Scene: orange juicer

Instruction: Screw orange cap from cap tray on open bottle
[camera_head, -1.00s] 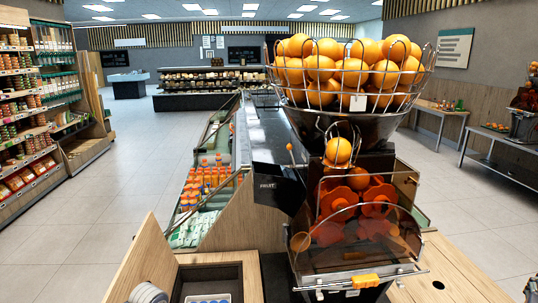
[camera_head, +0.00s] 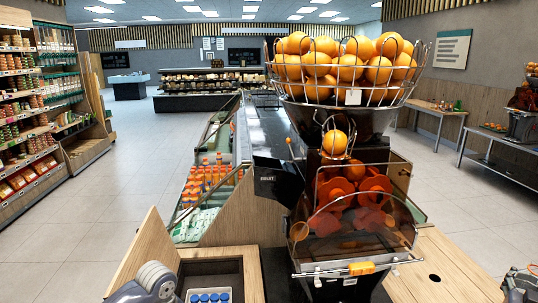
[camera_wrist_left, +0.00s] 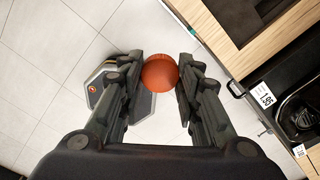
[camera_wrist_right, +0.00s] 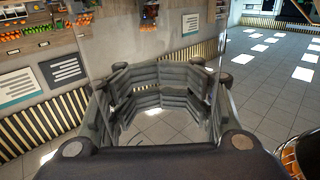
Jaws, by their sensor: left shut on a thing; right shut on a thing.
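In the left wrist view a round orange cap (camera_wrist_left: 160,73) sits between the fingertips of my left gripper (camera_wrist_left: 159,80), which is shut on it over the floor. In the right wrist view the fingers of my right gripper (camera_wrist_right: 160,95) close in a ring. Whatever they hold is clear and hard to make out, likely the open bottle, with floor tiles showing through. In the head view my right gripper (camera_head: 520,287) is at the lower right edge. Blue caps (camera_head: 208,297) show in a tray in the dark recess at the bottom; no orange caps show there.
The orange juicer (camera_head: 350,215) stands on the wooden counter (camera_head: 450,270), its wire basket (camera_head: 345,90) full of oranges. A chilled case (camera_head: 210,190) with juice bottles is behind left. A wooden panel (camera_head: 148,255) edges the recess. Open floor lies left.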

